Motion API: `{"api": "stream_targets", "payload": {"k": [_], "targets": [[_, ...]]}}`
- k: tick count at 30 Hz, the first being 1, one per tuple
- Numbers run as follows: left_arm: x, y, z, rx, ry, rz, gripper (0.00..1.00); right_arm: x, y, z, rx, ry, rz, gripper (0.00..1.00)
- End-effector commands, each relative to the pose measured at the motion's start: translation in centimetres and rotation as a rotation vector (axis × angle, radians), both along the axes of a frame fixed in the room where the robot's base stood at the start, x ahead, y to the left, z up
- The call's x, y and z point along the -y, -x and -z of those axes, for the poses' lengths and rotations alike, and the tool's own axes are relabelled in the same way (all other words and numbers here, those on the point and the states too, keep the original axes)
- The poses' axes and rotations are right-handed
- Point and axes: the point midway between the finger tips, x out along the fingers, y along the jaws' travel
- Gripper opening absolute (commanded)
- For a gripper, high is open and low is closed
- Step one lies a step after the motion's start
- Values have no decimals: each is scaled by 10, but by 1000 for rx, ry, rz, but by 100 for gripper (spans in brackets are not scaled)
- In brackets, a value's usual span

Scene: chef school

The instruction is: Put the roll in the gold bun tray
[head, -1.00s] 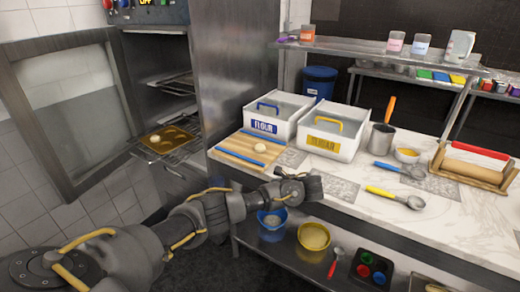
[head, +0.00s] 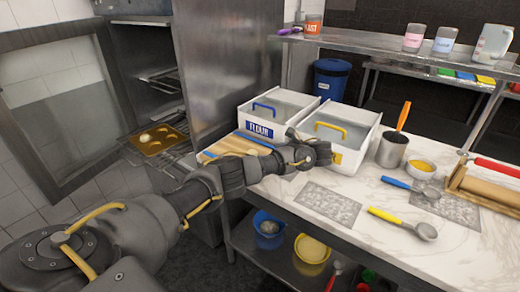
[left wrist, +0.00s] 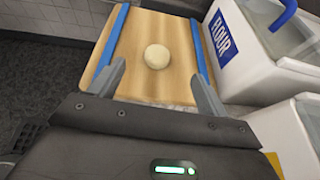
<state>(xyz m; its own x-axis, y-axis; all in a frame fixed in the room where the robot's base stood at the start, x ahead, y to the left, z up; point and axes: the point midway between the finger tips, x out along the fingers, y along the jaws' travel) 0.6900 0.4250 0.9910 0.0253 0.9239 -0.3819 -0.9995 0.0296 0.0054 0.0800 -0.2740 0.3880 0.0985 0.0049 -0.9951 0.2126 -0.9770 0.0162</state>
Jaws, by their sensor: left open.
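The pale round roll (left wrist: 158,56) lies on a wooden board (left wrist: 140,30) between two blue strips. In the left wrist view it shows beyond and between the open fingers of my left gripper (left wrist: 156,72), which are empty. In the head view my left gripper (head: 293,150) is over the counter, right of the board (head: 213,151), and the roll cannot be made out there. The gold bun tray (head: 168,147) sits on a rack at the open oven at left, with one pale roll (head: 146,138) at its left. My right gripper is not in view.
The flour bin (head: 258,129) and the sugar bin (head: 346,155) stand close behind my left gripper. A metal pot (head: 391,151) and a yellow-handled scoop (head: 397,222) are to the right. The open oven door (head: 60,120) is at left. The counter front has clear patches.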

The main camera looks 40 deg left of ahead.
Motion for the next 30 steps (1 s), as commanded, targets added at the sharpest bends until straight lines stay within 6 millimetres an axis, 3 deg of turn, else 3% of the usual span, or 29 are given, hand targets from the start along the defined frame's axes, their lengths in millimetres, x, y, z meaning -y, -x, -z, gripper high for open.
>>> {"api": "stream_targets", "payload": {"k": [5,13,23,30], "targets": [[-1,0,1,-1,0,0,77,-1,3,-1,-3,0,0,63],[-37,-1,15,0,0,-1,77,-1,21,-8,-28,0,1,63],[-54,-1,22,0,1,0,77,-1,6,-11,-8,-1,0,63],[-84,-1,35,-1,-1,-4,77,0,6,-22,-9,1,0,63]]}}
